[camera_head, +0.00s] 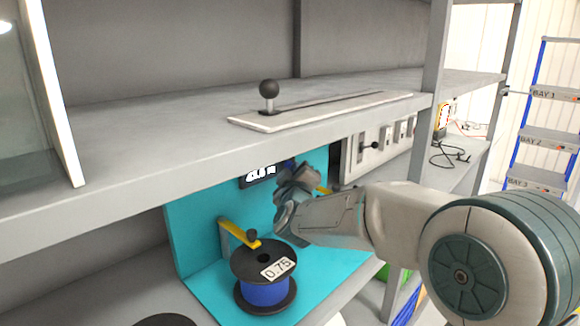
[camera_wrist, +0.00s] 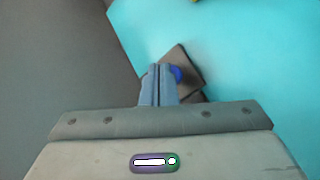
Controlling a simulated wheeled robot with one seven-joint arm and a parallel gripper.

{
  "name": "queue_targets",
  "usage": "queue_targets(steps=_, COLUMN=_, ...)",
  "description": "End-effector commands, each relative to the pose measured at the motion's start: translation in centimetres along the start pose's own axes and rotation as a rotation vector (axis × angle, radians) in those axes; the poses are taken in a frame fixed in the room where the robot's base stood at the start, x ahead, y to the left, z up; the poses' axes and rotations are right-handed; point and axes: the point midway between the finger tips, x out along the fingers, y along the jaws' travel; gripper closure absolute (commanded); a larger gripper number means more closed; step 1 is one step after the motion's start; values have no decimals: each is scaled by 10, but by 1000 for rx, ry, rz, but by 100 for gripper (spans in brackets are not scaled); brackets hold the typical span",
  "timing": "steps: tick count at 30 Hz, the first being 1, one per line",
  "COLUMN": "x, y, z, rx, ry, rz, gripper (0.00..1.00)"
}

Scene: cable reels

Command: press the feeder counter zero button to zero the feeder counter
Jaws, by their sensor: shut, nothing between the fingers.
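In the wrist view a round blue button (camera_wrist: 178,74) sits on a dark square plate (camera_wrist: 181,58) against the turquoise panel. My gripper (camera_wrist: 158,68) is shut and empty. Its fingertips appear over the plate, just left of the button and partly covering it; I cannot tell whether they touch. In the head view my gripper (camera_head: 292,178) is at the panel, right of the display, and hides the button area.
A reel of blue cable (camera_head: 265,292) labelled 0.75 stands below my gripper, by a yellow arm (camera_head: 236,233). The grey shelf (camera_head: 170,135) with a slotted plate and black knob (camera_head: 268,90) lies above. A switch panel (camera_head: 378,148) is to the right.

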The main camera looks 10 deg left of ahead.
Motion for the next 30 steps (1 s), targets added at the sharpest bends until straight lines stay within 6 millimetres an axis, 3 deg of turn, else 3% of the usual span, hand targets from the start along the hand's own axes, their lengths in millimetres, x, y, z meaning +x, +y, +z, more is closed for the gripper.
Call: queue_targets(steps=30, x=-3, y=1, z=2, rx=0, ry=1, rz=2, gripper=100)
